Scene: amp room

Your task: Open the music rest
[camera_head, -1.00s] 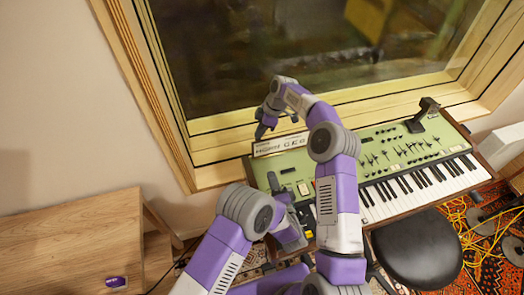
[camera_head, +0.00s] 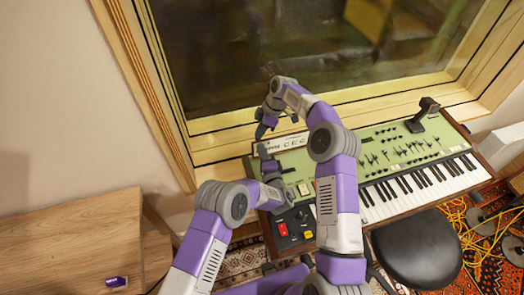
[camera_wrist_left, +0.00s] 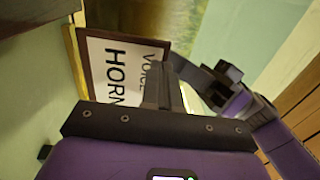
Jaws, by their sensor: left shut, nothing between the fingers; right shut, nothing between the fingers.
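The green keyboard instrument (camera_head: 400,150) stands below the window. A white panel with dark lettering (camera_head: 292,141) runs along its back left edge; I cannot tell for sure whether it is the music rest. In the left wrist view it is a dark-framed board (camera_wrist_left: 118,70) reading "HORN". My left gripper (camera_head: 262,149) is shut and empty at the panel's left end. Its fingers (camera_wrist_left: 165,85) overlap the board's edge in the wrist view; contact is unclear. My right gripper (camera_head: 261,130) is shut and empty just behind the panel's left end, and shows beside the left fingers (camera_wrist_left: 222,76).
A wooden window frame (camera_head: 225,140) is close behind the instrument. A black stool (camera_head: 418,248) stands in front of the keys. A black device (camera_head: 424,115) sits on the right rear of the top. A wooden table (camera_head: 70,240) is at the left. Yellow cables (camera_head: 480,225) lie on the rug.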

